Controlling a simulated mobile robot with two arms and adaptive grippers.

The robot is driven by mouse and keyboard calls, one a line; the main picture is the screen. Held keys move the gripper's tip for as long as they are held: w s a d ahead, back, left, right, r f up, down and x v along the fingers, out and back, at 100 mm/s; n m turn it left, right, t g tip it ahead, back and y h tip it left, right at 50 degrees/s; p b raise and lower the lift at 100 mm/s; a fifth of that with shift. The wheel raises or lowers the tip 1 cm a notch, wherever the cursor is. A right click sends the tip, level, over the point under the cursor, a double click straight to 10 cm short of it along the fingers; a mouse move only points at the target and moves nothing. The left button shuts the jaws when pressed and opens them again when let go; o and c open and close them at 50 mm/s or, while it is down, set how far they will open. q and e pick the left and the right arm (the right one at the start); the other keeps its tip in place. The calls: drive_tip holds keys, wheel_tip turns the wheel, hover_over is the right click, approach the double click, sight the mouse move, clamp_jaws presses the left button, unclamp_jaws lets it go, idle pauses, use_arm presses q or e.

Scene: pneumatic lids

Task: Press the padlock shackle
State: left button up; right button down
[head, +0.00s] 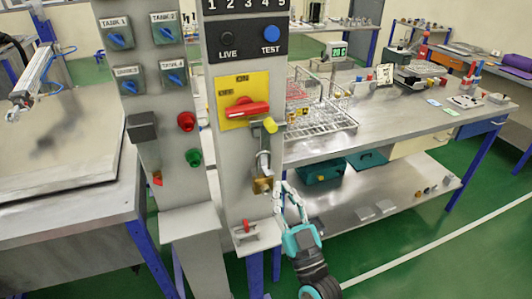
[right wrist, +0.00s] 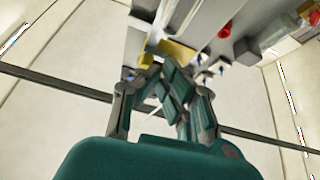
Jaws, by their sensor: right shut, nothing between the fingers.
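A brass padlock (head: 262,186) hangs on the front of the grey control panel, below a yellow plate (head: 229,84) with a red rotary switch (head: 246,108). Its grey shackle (head: 263,160) stands above the body, below a yellow-tipped part (head: 270,125). My right gripper (head: 282,188) is shut and empty, with its fingertips just right of the padlock body; I cannot tell whether they touch. In the right wrist view the fingers of the right gripper (right wrist: 163,68) point toward the panel, and the padlock cannot be made out. My left gripper is not in view.
A small shelf (head: 257,237) with a red-handled part sits below the padlock. A second panel with blue knobs, a red button (head: 186,121) and a green button (head: 193,157) stands to the left. A workbench (head: 400,125) with a wire rack (head: 322,118) is behind right.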

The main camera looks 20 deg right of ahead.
drive_tip(key=p+x, duration=0.3)
drive_tip(key=x, duration=0.7)
drive_tip(key=shift+w+f, duration=0.1)
